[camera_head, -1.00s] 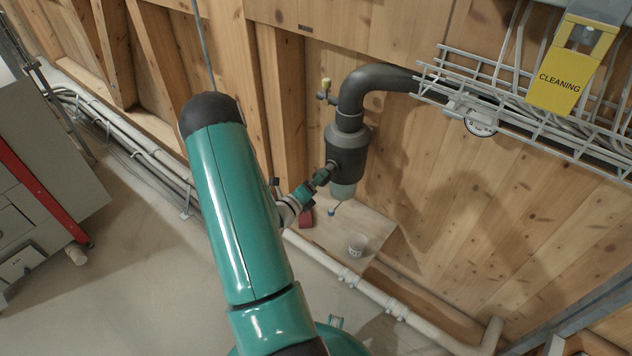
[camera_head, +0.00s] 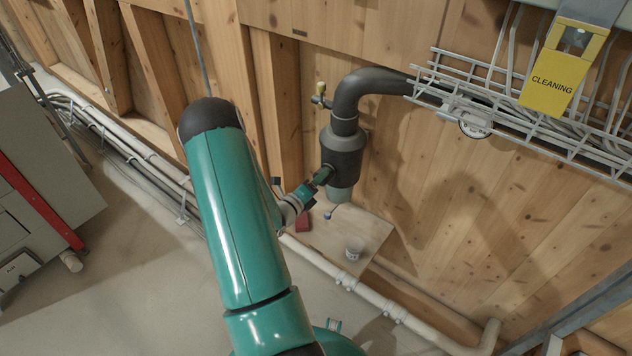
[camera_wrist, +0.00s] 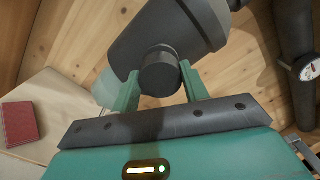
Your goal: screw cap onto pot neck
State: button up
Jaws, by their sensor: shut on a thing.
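The pot (camera_head: 342,152) is a dark grey cylinder with a paler collar and a translucent lower bowl (camera_head: 340,194), hanging from a dark bent pipe. It also fills the top of the wrist view (camera_wrist: 165,28). A dark round cap (camera_wrist: 160,72) sits between my two green fingers, against the pot's side. My gripper (camera_wrist: 160,84) is shut on the cap, one finger on each side; in the head view my gripper (camera_head: 321,179) reaches the pot from the lower left. The cap and my gripper hide the neck, so I cannot tell how far the cap is seated.
A wooden shelf (camera_head: 372,235) below the pot bears a small white tub (camera_head: 354,247) and a red block (camera_head: 304,221), which also shows in the wrist view (camera_wrist: 20,123). A wire cable tray (camera_head: 520,100) with a yellow CLEANING sign (camera_head: 552,84) is at upper right.

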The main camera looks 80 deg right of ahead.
jog(key=shift+s+d, duration=0.15)
jog(key=shift+d, duration=0.15)
jog(key=o, duration=1)
jog(key=shift+o, duration=0.2)
jog(key=v, duration=1.4)
jog(key=shift+c, duration=0.4)
